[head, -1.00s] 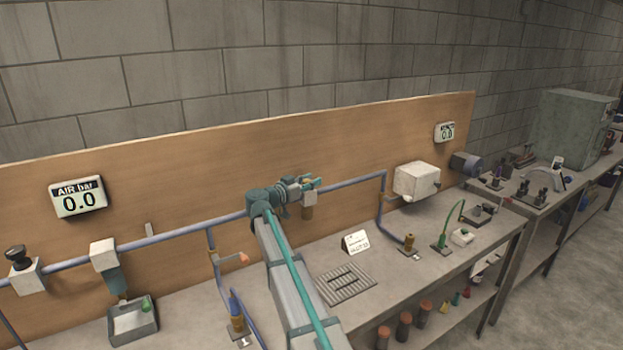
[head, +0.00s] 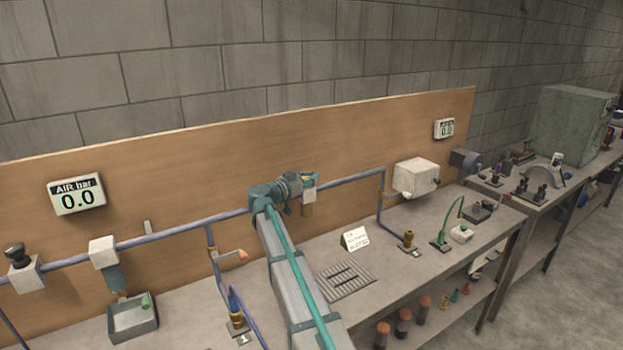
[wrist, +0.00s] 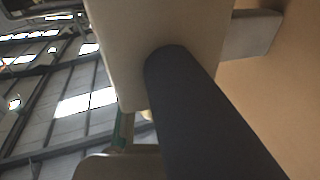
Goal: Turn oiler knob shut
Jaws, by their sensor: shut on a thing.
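The oiler is a pale block (head: 309,195) on the blue air pipe, with an amber bowl (head: 307,210) below it. Its knob is hidden by my gripper (head: 308,179), which is at the top of the block in the head view. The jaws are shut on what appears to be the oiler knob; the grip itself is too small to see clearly. In the wrist view the pale block (wrist: 150,40) is very close, with the dark pipe (wrist: 205,115) running out of it. The knob cannot be made out there.
The wooden backboard (head: 150,170) stands close behind the pipe. The AIR bar display (head: 77,195) reads 0.0. A pale box (head: 415,179) sits further right along the pipe. A card (head: 355,239) and a slotted grate (head: 344,279) are on the bench below.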

